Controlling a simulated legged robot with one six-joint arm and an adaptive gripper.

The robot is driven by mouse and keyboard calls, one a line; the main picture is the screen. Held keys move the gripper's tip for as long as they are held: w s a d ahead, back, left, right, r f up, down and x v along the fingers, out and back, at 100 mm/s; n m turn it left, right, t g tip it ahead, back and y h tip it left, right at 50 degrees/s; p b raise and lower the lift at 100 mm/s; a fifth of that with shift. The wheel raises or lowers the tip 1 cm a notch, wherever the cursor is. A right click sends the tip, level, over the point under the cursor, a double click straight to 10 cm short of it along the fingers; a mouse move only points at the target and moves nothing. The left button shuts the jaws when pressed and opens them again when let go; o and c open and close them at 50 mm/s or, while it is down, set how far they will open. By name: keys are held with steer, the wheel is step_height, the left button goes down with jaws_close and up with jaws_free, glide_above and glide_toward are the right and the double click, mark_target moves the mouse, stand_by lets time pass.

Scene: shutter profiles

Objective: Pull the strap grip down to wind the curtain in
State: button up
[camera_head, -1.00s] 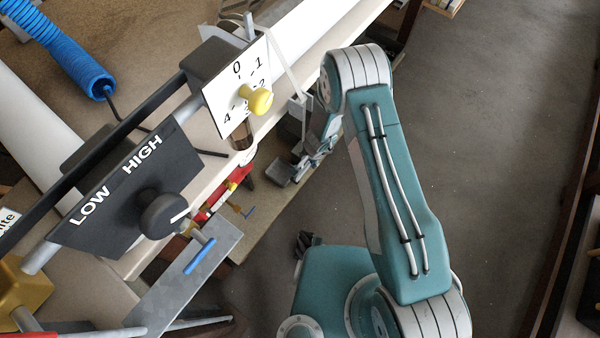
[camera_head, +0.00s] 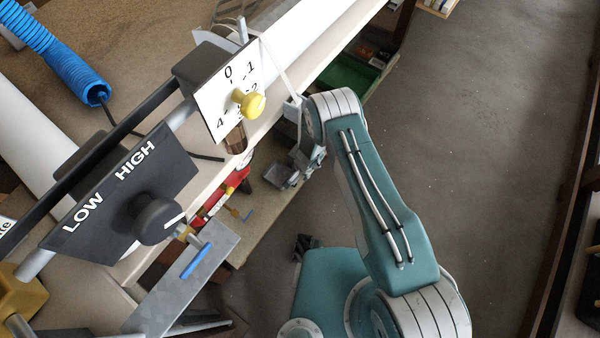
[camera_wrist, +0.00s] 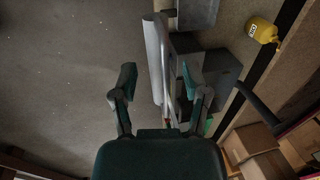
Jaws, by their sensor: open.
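My gripper (camera_head: 284,178) hangs below the bench edge, small and partly hidden by my arm. In the wrist view, my gripper (camera_wrist: 158,94) is open, its two fingers spread. A light grey upright piece (camera_wrist: 153,60) and a thin strap-like strip (camera_wrist: 168,70) lie between the fingers in the picture. I cannot tell their depth or whether they touch a finger.
A dial plate with a yellow knob (camera_head: 250,103) and a black LOW/HIGH panel (camera_head: 125,190) stand at the left. A blue coiled hose (camera_head: 60,60) lies on the bench. A green bin (camera_head: 350,77) is behind my arm. The floor at right is clear. A yellow bottle (camera_wrist: 262,29) shows in the wrist view.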

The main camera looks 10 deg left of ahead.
jaws_close()
steer(key=shift+f, duration=0.1)
step_height(320, 180, down, 14)
steer(key=shift+r, duration=0.25)
stand_by(0.4)
jaws_free()
